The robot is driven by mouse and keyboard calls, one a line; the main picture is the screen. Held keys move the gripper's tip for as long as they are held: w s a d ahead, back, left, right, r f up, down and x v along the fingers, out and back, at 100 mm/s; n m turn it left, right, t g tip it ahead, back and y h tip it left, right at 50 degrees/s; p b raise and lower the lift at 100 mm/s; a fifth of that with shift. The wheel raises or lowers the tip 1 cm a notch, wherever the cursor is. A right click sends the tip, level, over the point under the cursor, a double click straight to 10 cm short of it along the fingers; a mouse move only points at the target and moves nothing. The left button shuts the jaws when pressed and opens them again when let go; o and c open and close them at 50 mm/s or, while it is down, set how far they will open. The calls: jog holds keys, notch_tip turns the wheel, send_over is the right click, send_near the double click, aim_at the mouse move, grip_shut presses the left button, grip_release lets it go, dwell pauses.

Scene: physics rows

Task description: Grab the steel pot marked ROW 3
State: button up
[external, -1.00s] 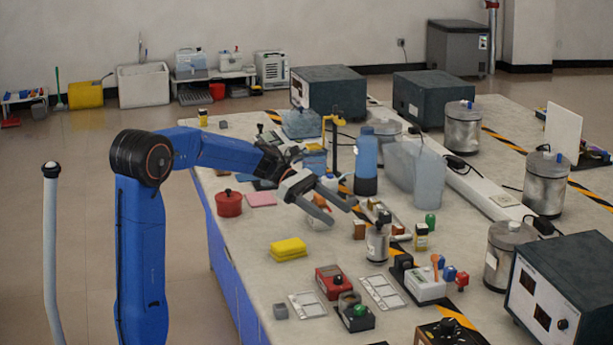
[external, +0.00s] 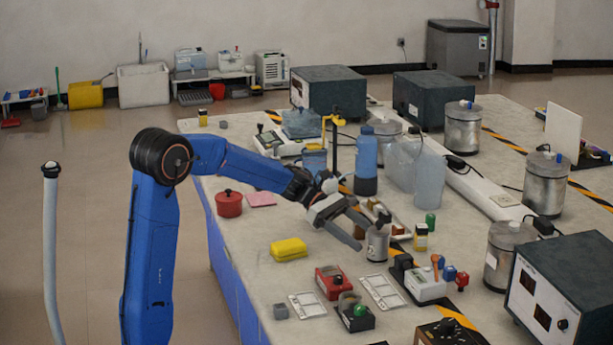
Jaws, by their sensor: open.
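A small steel pot (external: 377,246) with a dark knob on its lid stands upright on the bench; its markings are too small to read. My gripper (external: 366,236) is open, its two fingers pointing down and right at the pot's left side. The fingertips are close to the pot in the picture; I cannot tell if they touch it or reach around it. Larger steel pots stand further right: one at the front (external: 503,255), one at the middle right (external: 545,184) and one further back (external: 462,128). I cannot read ROW 3 on any.
A yellow bottle (external: 421,238) and a green-capped item (external: 430,225) stand just right of the small pot. A white block with coloured knobs (external: 426,284) is in front. A blue bottle (external: 366,162) stands behind. Bare bench lies around the yellow sponge (external: 289,249).

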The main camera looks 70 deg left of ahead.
aim_at(378, 248)
jog(key=shift+x, duration=3)
jog(key=shift+r, duration=0.1)
jog(key=c, duration=1.4)
